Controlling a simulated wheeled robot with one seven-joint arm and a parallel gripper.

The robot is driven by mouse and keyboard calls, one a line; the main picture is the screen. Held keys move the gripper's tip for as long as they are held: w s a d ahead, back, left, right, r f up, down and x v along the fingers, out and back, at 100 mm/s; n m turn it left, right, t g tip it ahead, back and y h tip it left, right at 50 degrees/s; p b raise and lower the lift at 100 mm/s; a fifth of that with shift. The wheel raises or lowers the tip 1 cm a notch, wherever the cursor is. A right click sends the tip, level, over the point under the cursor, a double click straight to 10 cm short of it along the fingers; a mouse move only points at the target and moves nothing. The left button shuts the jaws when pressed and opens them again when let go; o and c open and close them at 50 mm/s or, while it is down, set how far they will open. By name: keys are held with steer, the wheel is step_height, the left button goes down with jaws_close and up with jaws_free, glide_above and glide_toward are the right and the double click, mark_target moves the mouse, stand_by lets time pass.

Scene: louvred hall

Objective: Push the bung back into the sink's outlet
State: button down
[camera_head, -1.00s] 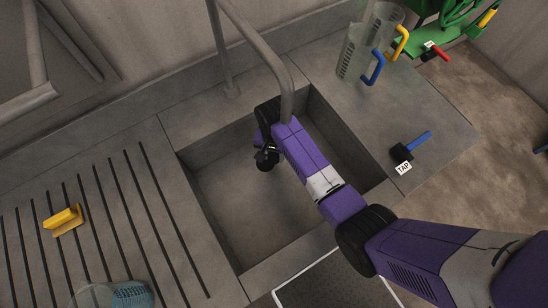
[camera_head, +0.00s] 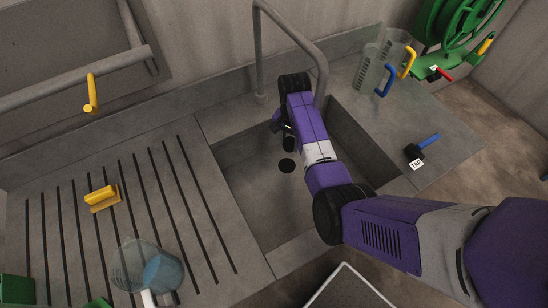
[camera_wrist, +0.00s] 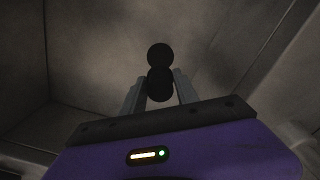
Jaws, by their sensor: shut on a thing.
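The sink (camera_head: 255,205) is a grey rectangular basin. Its outlet (camera_head: 286,165) is a dark round spot on the basin floor; it also shows in the wrist view as the farther dark disc (camera_wrist: 160,54). The bung (camera_head: 289,142) is black and rounded. In the wrist view the bung (camera_wrist: 160,85) sits between the two grey fingers of my gripper (camera_wrist: 160,90), which is shut on it. The bung appears just short of the outlet in both views, overlapping it slightly in the wrist view. The height of the bung above the floor cannot be told.
A tap pipe (camera_head: 300,40) arches over the basin's back edge beside my arm. Clear jugs (camera_head: 375,65) and a black-and-blue tap tool (camera_head: 415,152) stand at right. A yellow brush (camera_head: 102,198) and a clear jug (camera_head: 140,268) are on the ribbed drainer.

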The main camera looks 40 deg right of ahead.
steer(key=shift+a+f, duration=0.15)
steer(key=shift+f, duration=0.2)
steer(key=shift+a+f+b, duration=0.1)
steer(key=shift+f+b, duration=0.2)
steer(key=shift+f, duration=0.4)
steer(key=b, duration=0.5)
glide_above(287, 166)
step_height(287, 166, down, 6)
steer(key=shift+f, duration=0.25)
steer(key=shift+f, duration=0.1)
steer(key=shift+f+b, duration=0.75)
steer(key=shift+f, duration=0.65)
steer(key=c, duration=0.8)
jaws_free()
steer(key=shift+c, duration=0.2)
